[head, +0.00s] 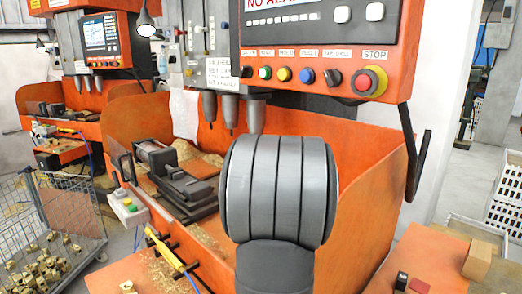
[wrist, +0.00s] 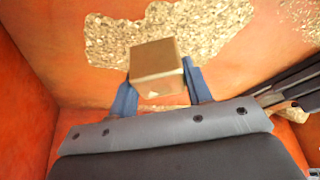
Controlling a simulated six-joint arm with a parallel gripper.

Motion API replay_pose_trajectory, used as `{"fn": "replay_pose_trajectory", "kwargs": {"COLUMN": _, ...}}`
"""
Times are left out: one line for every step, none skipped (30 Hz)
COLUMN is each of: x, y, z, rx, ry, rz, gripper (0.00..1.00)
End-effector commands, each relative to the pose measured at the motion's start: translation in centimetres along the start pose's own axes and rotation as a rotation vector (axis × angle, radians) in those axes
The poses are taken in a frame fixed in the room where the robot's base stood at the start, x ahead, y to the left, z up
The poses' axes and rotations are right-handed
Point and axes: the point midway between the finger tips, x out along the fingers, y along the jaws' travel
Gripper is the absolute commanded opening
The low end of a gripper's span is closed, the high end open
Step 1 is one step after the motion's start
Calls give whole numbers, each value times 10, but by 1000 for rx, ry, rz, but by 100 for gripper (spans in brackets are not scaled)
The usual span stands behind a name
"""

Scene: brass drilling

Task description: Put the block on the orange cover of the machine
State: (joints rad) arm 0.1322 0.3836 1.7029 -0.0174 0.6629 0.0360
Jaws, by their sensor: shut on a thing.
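A brown block (wrist: 155,62) sits between the two blue fingers of my gripper (wrist: 160,82) in the wrist view. The gripper is shut on it. Behind the block is an orange surface of the machine with a patch of metal chips (wrist: 215,30); I cannot tell the gap between block and surface. In the head view my gripper and the held block are hidden behind my arm, in front of the machine's orange enclosure (head: 355,185). Another tan block (head: 478,260) lies on the orange top (head: 436,250) at the lower right.
A dark vise (head: 185,190) stands among chips inside the enclosure, left of my arm. Drill spindles (head: 229,110) and a control panel (head: 320,50) hang above. A wire cart (head: 45,225) with brass parts is at left. Small black and red items (head: 420,286) lie near the tan block.

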Motion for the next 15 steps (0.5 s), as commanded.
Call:
{"fn": "replay_pose_trajectory", "kwargs": {"x": 11, "y": 0, "z": -2, "rx": 29, "ry": 0, "rz": 13, "gripper": 2}}
{"fn": "replay_pose_trajectory", "kwargs": {"x": 17, "y": -1, "z": -3, "rx": 48, "ry": -1, "rz": 20, "gripper": 2}}
{"fn": "replay_pose_trajectory", "kwargs": {"x": 24, "y": -1, "z": -4, "rx": 67, "ry": 0, "rz": 29, "gripper": 2}}
{"fn": "replay_pose_trajectory", "kwargs": {"x": 28, "y": -2, "z": -5, "rx": 81, "ry": 0, "rz": 33, "gripper": 2}}
{"fn": "replay_pose_trajectory", "kwargs": {"x": 32, "y": -3, "z": -6, "rx": 92, "ry": 1, "rz": 38, "gripper": 2}}
{"fn": "replay_pose_trajectory", "kwargs": {"x": 36, "y": -4, "z": -8, "rx": 105, "ry": 1, "rz": 43, "gripper": 2}}
{"fn": "replay_pose_trajectory", "kwargs": {"x": 39, "y": -5, "z": -8, "rx": 112, "ry": 1, "rz": 46, "gripper": 2}}
{"fn": "replay_pose_trajectory", "kwargs": {"x": 41, "y": -6, "z": -9, "rx": 118, "ry": 2, "rz": 48, "gripper": 2}}
{"fn": "replay_pose_trajectory", "kwargs": {"x": 43, "y": -7, "z": -10, "rx": 124, "ry": 2, "rz": 51, "gripper": 2}}
{"fn": "replay_pose_trajectory", "kwargs": {"x": 44, "y": -7, "z": -10, "rx": 128, "ry": 2, "rz": 52, "gripper": 2}}
{"fn": "replay_pose_trajectory", "kwargs": {"x": 45, "y": -8, "z": -10, "rx": 130, "ry": 2, "rz": 53, "gripper": 2}}
{"fn": "replay_pose_trajectory", "kwargs": {"x": 46, "y": -8, "z": -11, "rx": 132, "ry": 2, "rz": 53, "gripper": 2}}
{"fn": "replay_pose_trajectory", "kwargs": {"x": 46, "y": -8, "z": -11, "rx": 133, "ry": 2, "rz": 54, "gripper": 2}}
{"fn": "replay_pose_trajectory", "kwargs": {"x": 46, "y": -8, "z": -11, "rx": 134, "ry": 3, "rz": 54, "gripper": 2}}
{"fn": "replay_pose_trajectory", "kwargs": {"x": 46, "y": -8, "z": -11, "rx": 134, "ry": 3, "rz": 54, "gripper": 2}}
